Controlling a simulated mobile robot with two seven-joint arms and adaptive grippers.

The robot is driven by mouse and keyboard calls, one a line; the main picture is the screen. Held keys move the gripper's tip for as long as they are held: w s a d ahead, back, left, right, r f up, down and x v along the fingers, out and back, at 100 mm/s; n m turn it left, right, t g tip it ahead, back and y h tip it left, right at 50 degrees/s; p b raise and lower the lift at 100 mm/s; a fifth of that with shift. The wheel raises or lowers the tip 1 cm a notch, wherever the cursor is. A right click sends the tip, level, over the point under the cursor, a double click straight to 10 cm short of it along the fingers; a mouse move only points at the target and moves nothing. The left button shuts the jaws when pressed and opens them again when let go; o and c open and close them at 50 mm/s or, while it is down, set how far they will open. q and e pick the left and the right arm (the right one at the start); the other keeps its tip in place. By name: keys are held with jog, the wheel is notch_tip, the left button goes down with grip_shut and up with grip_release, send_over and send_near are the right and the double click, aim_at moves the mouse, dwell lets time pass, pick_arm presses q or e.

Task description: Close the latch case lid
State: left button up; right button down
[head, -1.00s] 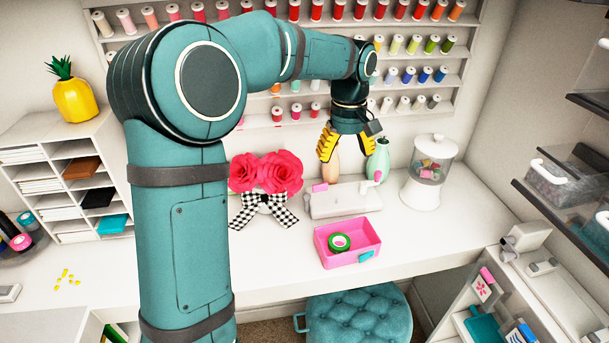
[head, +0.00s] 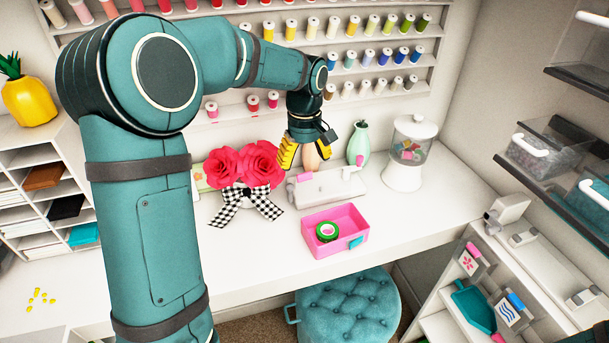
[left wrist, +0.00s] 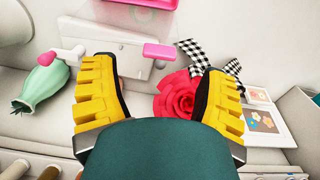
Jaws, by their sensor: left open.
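The latch case (head: 317,247) is a pink box on the white desk, with a teal latch (head: 356,242) at its front right. It stands open at the top, and a green tape roll (head: 327,232) lies inside. A faint clear panel (left wrist: 95,28) beside the pink case edge (left wrist: 150,4) in the left wrist view looks like its raised lid; I cannot make it out in the head view. My left gripper (head: 300,155) is open and empty, its yellow fingers apart, above and behind the case, apart from it. My right gripper is not in view.
Behind the case stands a white device (head: 330,186) with pink parts. Red flowers with a checked bow (head: 246,200) stand left of it; a mint vase (head: 358,143) and a clear jar (head: 409,155) stand to the right. The desk right of the case is clear. A teal stool (head: 347,308) stands in front.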

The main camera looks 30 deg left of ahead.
aim_at(305, 173)
pick_arm(q)
jog(key=shift+f, duration=2.35)
grip_shut()
